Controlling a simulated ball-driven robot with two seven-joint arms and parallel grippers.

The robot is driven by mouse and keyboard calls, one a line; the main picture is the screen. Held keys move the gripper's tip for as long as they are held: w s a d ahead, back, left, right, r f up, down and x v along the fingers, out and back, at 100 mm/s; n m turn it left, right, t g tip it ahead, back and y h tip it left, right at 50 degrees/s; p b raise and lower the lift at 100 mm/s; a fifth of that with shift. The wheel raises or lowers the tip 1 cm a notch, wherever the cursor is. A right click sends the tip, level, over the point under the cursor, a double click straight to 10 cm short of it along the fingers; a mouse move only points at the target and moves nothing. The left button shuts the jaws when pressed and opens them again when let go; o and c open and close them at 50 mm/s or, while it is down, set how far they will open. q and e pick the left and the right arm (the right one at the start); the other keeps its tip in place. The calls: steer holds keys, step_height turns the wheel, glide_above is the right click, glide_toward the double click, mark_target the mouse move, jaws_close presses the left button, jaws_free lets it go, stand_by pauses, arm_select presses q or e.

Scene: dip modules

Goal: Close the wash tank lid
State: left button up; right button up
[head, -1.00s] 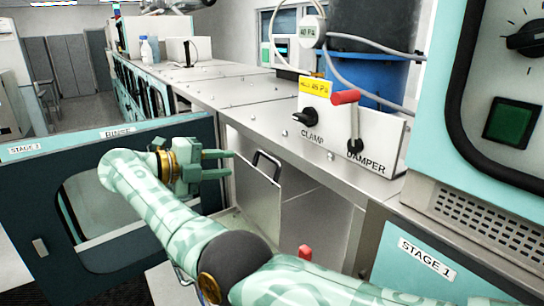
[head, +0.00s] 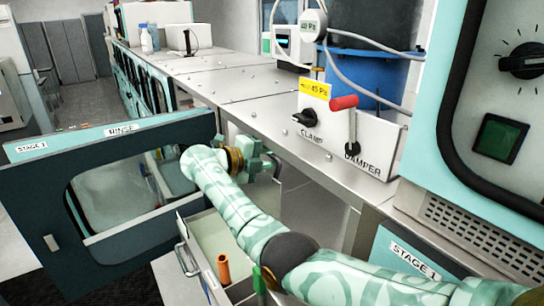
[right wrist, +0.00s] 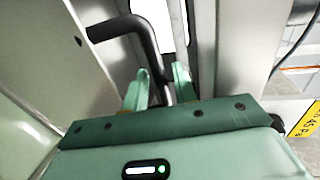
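The wash tank lid is a pale grey panel (head: 268,197) standing tilted up at the tank opening. In the head view my arm and right gripper (head: 262,160) hide most of it. In the right wrist view its bent black handle (right wrist: 128,26) runs down between the two pale green fingers of the right gripper (right wrist: 160,88). The fingers lie on either side of the bar with little gap. I cannot tell whether they are clamped on it. My left gripper is not in view.
An opened dark door (head: 40,200) marked STAGE 1 and RINSE stands left of my arm. Below it an open tray (head: 213,232) holds an orange cylinder (head: 223,270). The panel with the red-handled DAMPER lever (head: 345,102) and CLAMP knob (head: 304,120) stands right of the opening.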

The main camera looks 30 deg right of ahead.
jaws_close()
steer(key=shift+a, duration=0.1)
steer(key=s+a+f+h+b, duration=0.1)
steer(key=a+f+h+b, duration=0.2)
steer(key=a+h+b, duration=0.4)
steer(key=a+b, duration=0.6)
steer(key=b, duration=0.4)
steer(key=shift+a+t, duration=0.3)
steer(key=shift+a, duration=0.05)
steer(key=shift+o, duration=1)
jaws_free()
steer(key=shift+d, duration=0.1)
steer(key=shift+f, duration=0.15)
